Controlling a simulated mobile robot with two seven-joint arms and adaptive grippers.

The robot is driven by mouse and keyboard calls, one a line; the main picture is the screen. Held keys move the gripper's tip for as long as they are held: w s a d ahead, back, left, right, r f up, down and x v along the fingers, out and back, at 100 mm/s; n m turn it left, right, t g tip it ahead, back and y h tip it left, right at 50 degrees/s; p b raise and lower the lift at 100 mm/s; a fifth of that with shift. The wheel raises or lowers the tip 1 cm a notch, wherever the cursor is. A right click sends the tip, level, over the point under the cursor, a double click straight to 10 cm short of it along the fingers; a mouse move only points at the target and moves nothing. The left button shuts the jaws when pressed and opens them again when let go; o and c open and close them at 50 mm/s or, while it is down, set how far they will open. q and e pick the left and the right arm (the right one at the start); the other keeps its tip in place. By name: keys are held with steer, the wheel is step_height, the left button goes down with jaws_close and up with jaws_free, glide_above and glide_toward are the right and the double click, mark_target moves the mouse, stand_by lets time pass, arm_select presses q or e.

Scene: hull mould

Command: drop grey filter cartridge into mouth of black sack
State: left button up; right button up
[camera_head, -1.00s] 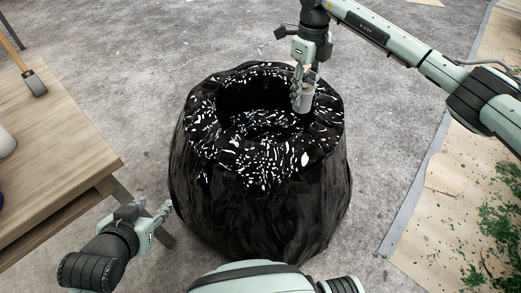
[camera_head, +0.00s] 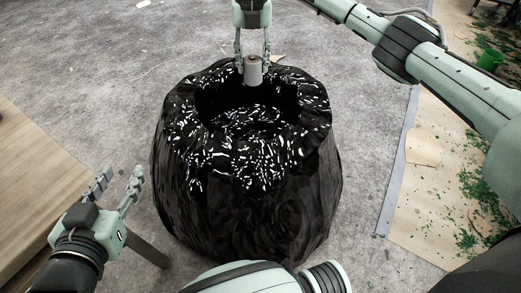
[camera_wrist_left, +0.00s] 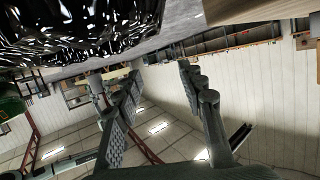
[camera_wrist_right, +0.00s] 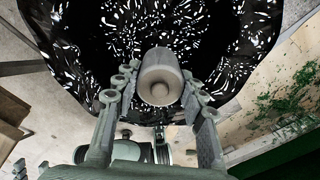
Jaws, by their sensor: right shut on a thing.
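The black sack (camera_head: 250,215) stands upright on the floor with its mouth open upward. Its mouth also shows in the right wrist view (camera_wrist_right: 100,65). My right gripper (camera_head: 253,68) is shut on the grey filter cartridge (camera_head: 252,72), at the far edge of the sack's mouth. The right wrist view shows the cartridge (camera_wrist_right: 161,78) between the fingers with the dark opening behind it. Whether the cartridge touches the rim I cannot tell. My left gripper (camera_head: 118,187) is open and empty, to the left of the sack. Its spread fingers also show in the left wrist view (camera_wrist_left: 163,105).
A wooden table (camera_head: 45,190) stands at the left, near my left arm. Grey floor is clear behind the sack.

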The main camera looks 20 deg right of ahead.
mark_target(253, 78)
step_height(253, 78, down, 2)
steer(key=shift+f+b, duration=0.1)
steer(key=shift+b, duration=0.75)
step_height(253, 78, down, 2)
steer(key=shift+f+b, duration=0.25)
steer(key=shift+b, duration=0.85)
steer(key=shift+f, duration=0.15)
arm_select(q)
steer(key=s+d+r+t+h, duration=0.1)
steer(key=r+t, duration=0.3)
steer(key=r, duration=0.4)
steer(key=s+d+r+t+h, duration=0.1)
steer(key=d+r+t+h, duration=0.2)
steer(key=r+t, duration=0.2)
step_height(253, 78, up, 3)
steer(key=shift+s+d+r+h, duration=0.15)
steer(key=shift+d+r+h, duration=0.05)
steer(key=shift+d+h, duration=0.2)
arm_select(e)
steer(key=o, duration=1.2)
